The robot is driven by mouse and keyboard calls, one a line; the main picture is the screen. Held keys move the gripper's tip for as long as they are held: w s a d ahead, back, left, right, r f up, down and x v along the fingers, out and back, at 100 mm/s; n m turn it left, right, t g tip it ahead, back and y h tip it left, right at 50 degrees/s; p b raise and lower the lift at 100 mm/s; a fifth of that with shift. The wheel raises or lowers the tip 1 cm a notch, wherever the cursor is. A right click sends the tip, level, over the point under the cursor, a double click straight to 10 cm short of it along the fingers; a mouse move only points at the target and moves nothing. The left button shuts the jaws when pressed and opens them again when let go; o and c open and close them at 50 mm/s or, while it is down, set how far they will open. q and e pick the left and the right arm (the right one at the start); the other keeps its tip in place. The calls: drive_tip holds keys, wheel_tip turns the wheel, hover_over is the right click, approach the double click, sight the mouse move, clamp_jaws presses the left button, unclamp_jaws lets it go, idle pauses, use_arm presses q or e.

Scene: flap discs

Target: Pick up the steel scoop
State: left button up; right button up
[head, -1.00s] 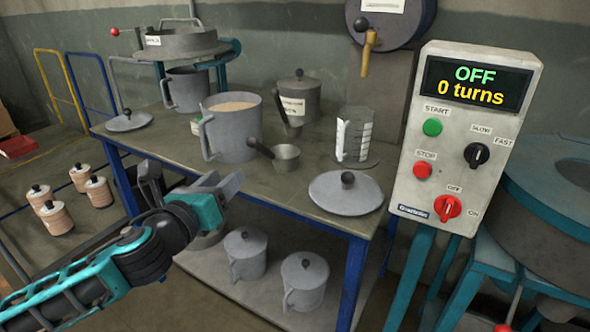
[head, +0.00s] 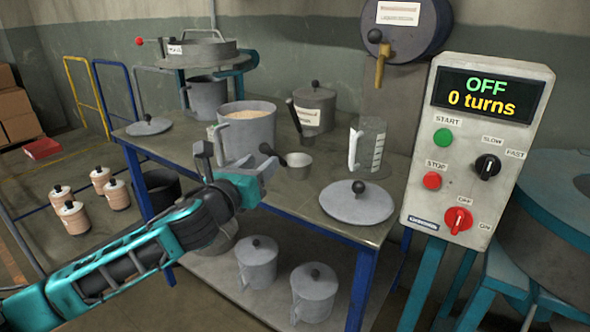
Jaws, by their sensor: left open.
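The steel scoop (head: 299,164), a small metal cup with a black handle (head: 268,151), lies on the workbench (head: 305,202) just right of a large grey pitcher (head: 247,138) of tan grain. My left gripper (head: 236,170) is open and empty at the bench's front edge, in front of the pitcher and left of the scoop. Its right finger shows close to the scoop's handle; I cannot tell whether they touch. The scoop's cup is unobstructed. My right gripper is out of view.
A grey lid (head: 356,203) and a clear measuring jug (head: 367,143) stand right of the scoop. A labelled canister (head: 316,108) with a dark handle leaning by it is behind. A control box (head: 470,150) stands at right; lidded pots (head: 257,262) sit below.

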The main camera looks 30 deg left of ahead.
use_arm(q)
drive_tip(key=shift+w+b, duration=0.35)
drive_tip(key=shift+w, duration=2.55)
drive_tip(key=shift+c, duration=0.4)
clamp_jaws()
